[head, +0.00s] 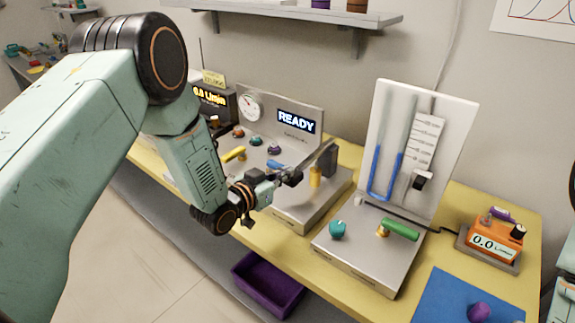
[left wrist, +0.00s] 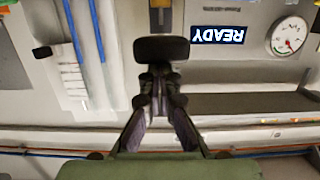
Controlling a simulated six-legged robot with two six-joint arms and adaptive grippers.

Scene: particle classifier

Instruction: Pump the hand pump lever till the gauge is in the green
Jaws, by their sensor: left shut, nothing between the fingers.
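The hand pump has a brass-yellow cylinder (head: 315,177) and a lever with a dark block-like handle (head: 328,160), at the right end of the grey READY panel's base. The lever is tilted up. My left gripper (head: 292,177) is shut and empty, just left of the pump in the head view. In the left wrist view its fingertips (left wrist: 160,78) lie right at the dark handle (left wrist: 161,48); I cannot tell whether they touch. The round white gauge (head: 250,107) is on the panel and also shows in the left wrist view (left wrist: 289,35); its reading is too small to tell. My right gripper is out of view.
A white board with a blue U-tube (head: 385,175) stands right of the pump, with a teal knob (head: 337,229) and green handle (head: 401,230) on its base. An orange meter (head: 492,238) is farther right. A purple bin (head: 268,284) is below the bench.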

